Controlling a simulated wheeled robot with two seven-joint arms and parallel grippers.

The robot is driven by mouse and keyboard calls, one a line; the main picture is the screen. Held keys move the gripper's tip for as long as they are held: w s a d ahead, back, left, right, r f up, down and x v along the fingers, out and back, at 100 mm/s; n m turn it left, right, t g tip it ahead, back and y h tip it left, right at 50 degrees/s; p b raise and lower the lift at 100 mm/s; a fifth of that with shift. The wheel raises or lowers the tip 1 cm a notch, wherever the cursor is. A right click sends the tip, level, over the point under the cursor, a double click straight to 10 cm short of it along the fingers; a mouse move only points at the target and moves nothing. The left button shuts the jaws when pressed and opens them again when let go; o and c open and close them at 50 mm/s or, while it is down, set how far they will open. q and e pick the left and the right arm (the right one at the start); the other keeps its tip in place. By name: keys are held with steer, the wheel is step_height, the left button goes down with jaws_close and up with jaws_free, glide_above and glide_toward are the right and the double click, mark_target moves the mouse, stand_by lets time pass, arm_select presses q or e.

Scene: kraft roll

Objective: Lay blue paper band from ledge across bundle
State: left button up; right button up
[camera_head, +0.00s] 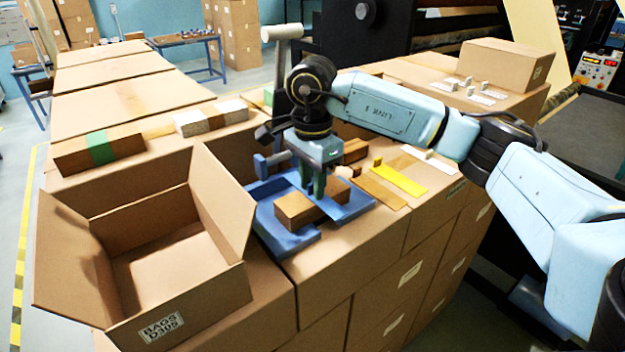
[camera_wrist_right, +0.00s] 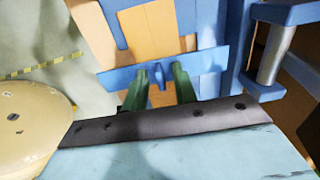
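The brown bundle (camera_head: 295,211) sits in a blue jig (camera_head: 290,241) on top of the carton stack. My right gripper (camera_head: 319,190) points down over the bundle and partly hides it. In the right wrist view, a blue strip (camera_wrist_right: 210,68), which looks like the blue paper band, crosses the bundle (camera_wrist_right: 152,28). A small blue tab (camera_wrist_right: 158,74) stands between the green fingers (camera_wrist_right: 160,82). The fingers look apart, with a gap beside the tab. No blue band shows on the ledge area. My left gripper is not in view.
A yellow band (camera_head: 400,179) and a brown band (camera_head: 380,193) lie right of the jig. An open carton (camera_head: 180,295) stands at the left. A green-banded bundle (camera_head: 100,150) and a white-banded one (camera_head: 212,118) lie behind it. A grey post (camera_head: 282,60) rises behind the jig.

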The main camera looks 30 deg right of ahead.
mark_target(312, 193)
steer(key=shift+r, duration=0.45)
step_height(312, 193, up, 12)
steer(key=shift+f+b, duration=0.25)
steer(key=shift+b, duration=0.15)
